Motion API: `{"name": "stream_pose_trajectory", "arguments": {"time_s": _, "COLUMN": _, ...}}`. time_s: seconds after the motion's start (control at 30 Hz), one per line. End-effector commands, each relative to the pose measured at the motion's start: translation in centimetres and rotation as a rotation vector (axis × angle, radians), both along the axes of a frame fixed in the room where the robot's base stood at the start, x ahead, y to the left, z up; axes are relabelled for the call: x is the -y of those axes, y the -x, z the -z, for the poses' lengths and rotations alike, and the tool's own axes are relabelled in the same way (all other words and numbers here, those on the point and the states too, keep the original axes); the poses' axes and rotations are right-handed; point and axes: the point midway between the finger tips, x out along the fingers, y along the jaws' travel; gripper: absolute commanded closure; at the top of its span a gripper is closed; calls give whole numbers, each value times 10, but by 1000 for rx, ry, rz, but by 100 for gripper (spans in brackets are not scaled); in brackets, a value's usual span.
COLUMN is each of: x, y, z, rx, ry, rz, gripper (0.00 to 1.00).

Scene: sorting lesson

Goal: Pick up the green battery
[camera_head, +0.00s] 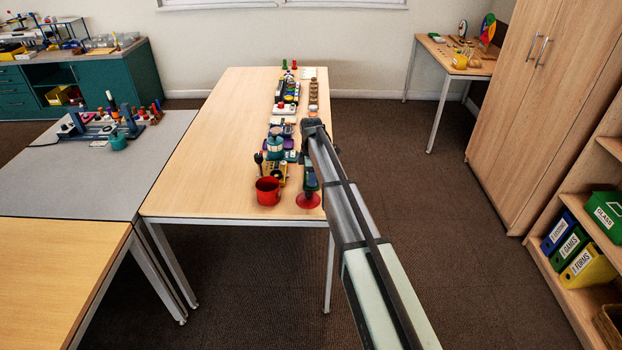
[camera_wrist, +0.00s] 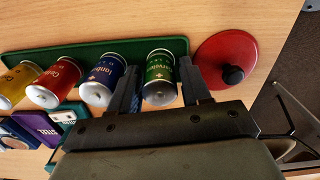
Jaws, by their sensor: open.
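The green battery (camera_wrist: 159,76) lies on its side at the end of a row of batteries in the wrist view. My gripper (camera_wrist: 160,88) is open, with one finger on each side of the green battery. I cannot tell whether the fingers touch it. In the head view my arm reaches over the right edge of the wooden table, and the battery and the gripper's fingers cannot be made out there.
Blue (camera_wrist: 102,80), red (camera_wrist: 54,83) and yellow (camera_wrist: 19,84) batteries lie left of the green one, along a green tray (camera_wrist: 150,46). A red lid (camera_wrist: 225,52) with a black knob is close on the right. A red pot (camera_head: 268,191) stands at the table's (camera_head: 197,180) near end.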

Motion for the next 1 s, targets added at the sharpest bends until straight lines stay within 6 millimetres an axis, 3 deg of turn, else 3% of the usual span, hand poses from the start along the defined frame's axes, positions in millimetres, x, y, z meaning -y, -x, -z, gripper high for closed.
{"name": "stream_pose_trajectory", "arguments": {"time_s": 0.27, "x": 0, "y": 0, "z": 5, "rx": 1, "ry": 0, "rz": 0, "gripper": 53}}
{"name": "stream_pose_trajectory", "arguments": {"time_s": 0.77, "x": 0, "y": 0, "z": 5, "rx": 1, "ry": 0, "rz": 0, "gripper": 100}}
{"name": "stream_pose_trajectory", "arguments": {"time_s": 1.0, "x": 0, "y": 0, "z": 3, "rx": 1, "ry": 0, "rz": 0, "gripper": 100}}
